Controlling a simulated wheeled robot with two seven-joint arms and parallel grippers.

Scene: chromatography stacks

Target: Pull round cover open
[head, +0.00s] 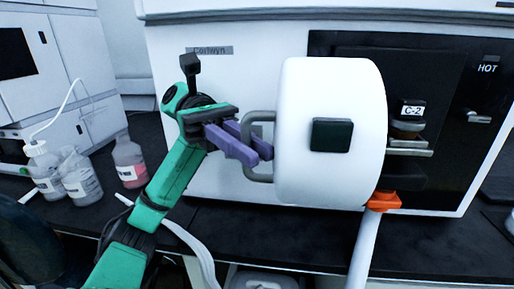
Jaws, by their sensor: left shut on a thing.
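The round cover (300,185) is a large white drum-shaped piece with a dark square pad on its face, at the middle of the head view. A grey D-shaped handle (250,172) stands out from its left side. My left gripper (262,150), with purple fingers on a green arm, reaches in from the left and is shut on the handle. The cover stands in front of the instrument's dark panel (440,70) and hides part of it. My right gripper is not in view.
A fitting labelled C-2 (412,112) and metal parts show right of the cover. An orange piece (384,201) with a white tube sits below it. Several bottles, one with pink liquid (129,162), stand at left on the dark bench (260,232).

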